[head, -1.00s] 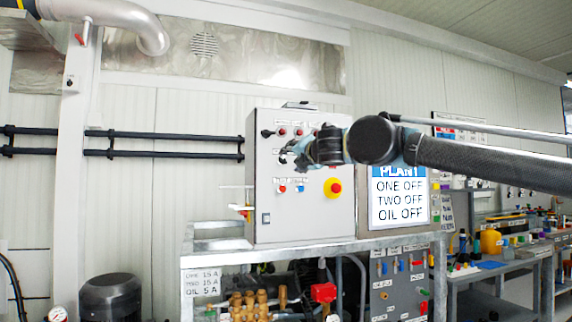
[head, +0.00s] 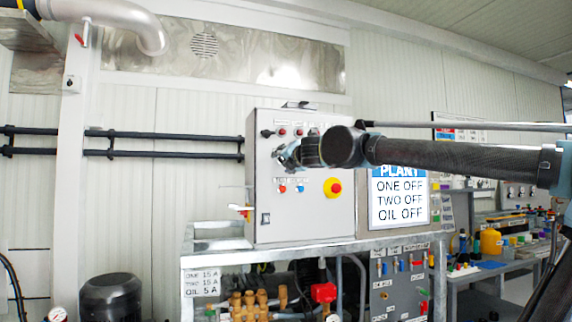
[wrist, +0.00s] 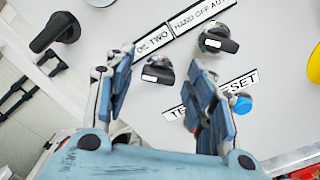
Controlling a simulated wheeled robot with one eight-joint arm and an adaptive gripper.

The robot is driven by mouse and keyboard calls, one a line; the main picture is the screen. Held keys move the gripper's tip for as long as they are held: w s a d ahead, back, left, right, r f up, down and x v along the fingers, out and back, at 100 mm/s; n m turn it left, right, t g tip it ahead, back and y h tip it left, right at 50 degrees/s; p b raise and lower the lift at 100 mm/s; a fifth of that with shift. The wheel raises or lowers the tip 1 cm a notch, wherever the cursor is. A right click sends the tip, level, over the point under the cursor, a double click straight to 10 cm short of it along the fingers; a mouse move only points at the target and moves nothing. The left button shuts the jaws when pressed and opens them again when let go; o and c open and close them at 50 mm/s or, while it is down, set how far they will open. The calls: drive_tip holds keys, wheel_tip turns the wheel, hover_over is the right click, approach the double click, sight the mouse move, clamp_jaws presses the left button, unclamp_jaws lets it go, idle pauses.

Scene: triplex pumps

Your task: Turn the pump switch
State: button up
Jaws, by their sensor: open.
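The grey control box (head: 310,222) stands on a metal frame, its front carrying several switches and buttons. In the wrist view a black rotary knob (wrist: 158,71) sits by the "OIL TWO" label, between my fingers in the picture. A second knob (wrist: 218,40) sits by the "HAND OFF AUTO" label, and a larger black knob (wrist: 54,33) is at upper left. I cannot tell which one is the pump switch. My gripper (wrist: 160,60) is open, with a finger on either side of the middle knob; contact cannot be told. In the head view my gripper (head: 284,157) is before the panel.
A blue button (wrist: 242,103) lies right of my right finger. A yellow emergency stop with a red centre (head: 333,187) is lower on the panel. A sign reading "ONE OFF, TWO OFF, OIL OFF" (head: 399,198) stands right of the box. A cluttered bench (head: 490,268) is farther right.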

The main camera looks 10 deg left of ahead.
drive_tip(key=c, duration=1.1)
drive_tip(key=shift+o, duration=0.2)
drive_tip(key=shift+m, duration=4.4)
